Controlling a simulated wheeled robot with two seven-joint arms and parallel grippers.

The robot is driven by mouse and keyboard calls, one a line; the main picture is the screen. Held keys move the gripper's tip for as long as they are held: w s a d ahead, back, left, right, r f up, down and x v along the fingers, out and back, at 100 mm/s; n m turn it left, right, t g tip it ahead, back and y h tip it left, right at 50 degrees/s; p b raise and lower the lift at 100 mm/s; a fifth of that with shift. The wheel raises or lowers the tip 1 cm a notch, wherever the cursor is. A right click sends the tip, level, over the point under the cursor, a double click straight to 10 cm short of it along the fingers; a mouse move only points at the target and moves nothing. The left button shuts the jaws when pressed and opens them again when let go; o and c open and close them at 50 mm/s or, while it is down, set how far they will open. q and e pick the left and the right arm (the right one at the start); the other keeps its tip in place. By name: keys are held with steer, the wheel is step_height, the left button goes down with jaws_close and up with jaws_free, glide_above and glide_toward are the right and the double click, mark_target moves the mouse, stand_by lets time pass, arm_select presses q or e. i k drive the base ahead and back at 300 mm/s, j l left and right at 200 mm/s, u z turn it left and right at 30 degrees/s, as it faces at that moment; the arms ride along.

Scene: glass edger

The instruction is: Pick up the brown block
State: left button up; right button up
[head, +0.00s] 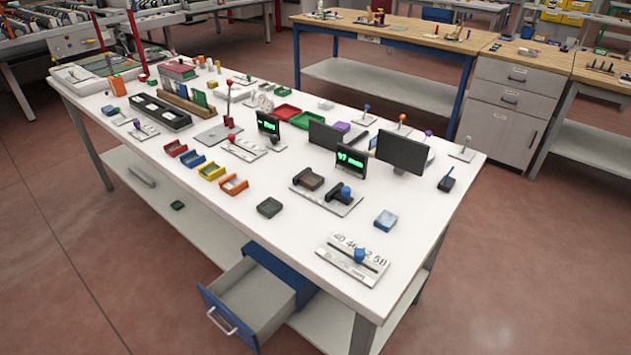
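A small dark brown block (311,181) lies on a grey plate (345,207) on the white workbench, right of the middle of the head view. A black item with a blue knob (345,192) stands on the same plate, just right of the block. A long brown wooden bar (187,105) lies farther back on the left, beside a long black tray. Neither of my grippers shows in the head view.
A dark screen with green digits (350,162) stands behind the block. Small coloured bins (211,171) and a dark green box (269,208) lie left of it. A blue drawer (254,301) hangs open under the front edge. The white front right surface is partly clear.

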mark_target(312, 180)
steer(key=i+j+z, duration=0.15)
steer(key=j, duration=0.2)
steer(key=i+j+z, duration=0.15)
steer(key=j, duration=0.25)
steer(key=i+j+z, duration=0.15)
steer(key=j, duration=0.2)
steer(key=i+j+z, duration=0.15)
steer(key=j, duration=0.3)
steer(key=k+l, duration=0.05)
